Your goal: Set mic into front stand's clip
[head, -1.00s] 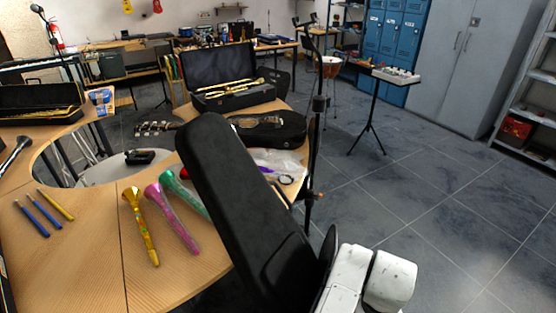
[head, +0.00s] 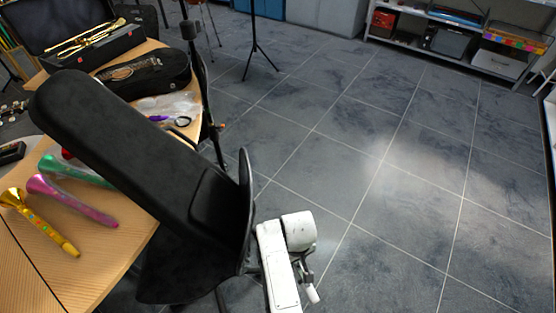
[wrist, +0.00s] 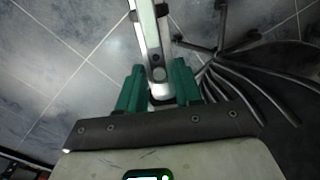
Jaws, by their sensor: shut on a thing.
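A black stand (head: 203,85) rises beside the table's right edge in the head view. Its top is cut off, and no clip shows. My white arm is low in the head view, right of the stand; the fingers cannot be made out there.
A black chair (head: 130,150) stands large in front of the table (head: 95,255), hiding part of it. Toy horns, a guitar case (head: 150,70) and an open trumpet case (head: 100,55) lie on the table. Floor at right is clear.

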